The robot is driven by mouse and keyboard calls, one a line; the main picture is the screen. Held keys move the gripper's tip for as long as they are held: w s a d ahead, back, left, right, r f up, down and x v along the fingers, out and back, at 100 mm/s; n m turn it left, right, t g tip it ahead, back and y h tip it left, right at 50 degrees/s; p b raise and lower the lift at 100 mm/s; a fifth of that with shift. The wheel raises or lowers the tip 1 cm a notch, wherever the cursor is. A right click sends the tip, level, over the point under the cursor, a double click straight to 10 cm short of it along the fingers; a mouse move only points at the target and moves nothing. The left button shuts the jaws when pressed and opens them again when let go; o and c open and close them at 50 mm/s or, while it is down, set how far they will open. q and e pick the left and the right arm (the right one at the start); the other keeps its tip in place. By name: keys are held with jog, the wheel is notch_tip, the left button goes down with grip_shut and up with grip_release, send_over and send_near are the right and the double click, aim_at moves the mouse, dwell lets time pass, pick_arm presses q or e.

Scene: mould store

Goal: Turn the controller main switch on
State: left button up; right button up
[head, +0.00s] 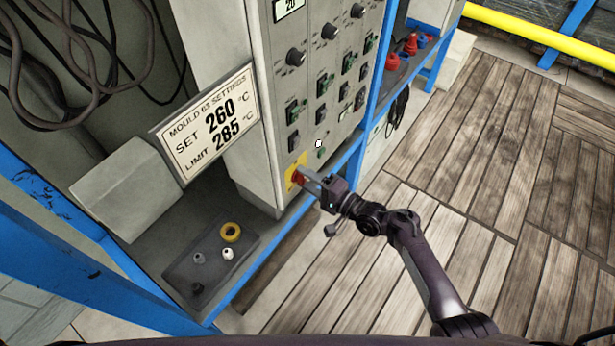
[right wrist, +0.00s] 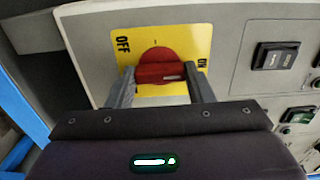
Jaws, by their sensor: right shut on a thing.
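The controller (head: 262,165) is a grey cabinet with rows of knobs and rocker switches. Its main switch (head: 298,178) is a red rotary handle on a yellow plate (head: 290,186) at the lower left of the panel. In the right wrist view the red switch (right wrist: 158,72) sits between OFF, on the left of the plate, and ON, on the right. The handle lies nearly level, with its white mark at the right end, towards ON. My right gripper (head: 306,179) is shut on the handle, one finger at each end. My left gripper is not in view.
A sign (head: 206,125) reads set 260 °C, limit 285 °C. A dark tray (head: 190,262) on the shelf holds a yellow ring (head: 230,232) and small parts. A blue frame post (head: 377,95) stands right of the panel. The wooden floor (head: 490,170) at the right is clear.

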dwell(0.4)
jog(key=o, duration=1)
jog(key=shift+d, duration=0.1)
jog(key=v, duration=0.7)
jog(key=shift+s+d, duration=0.2)
jog(key=shift+s, duration=0.05)
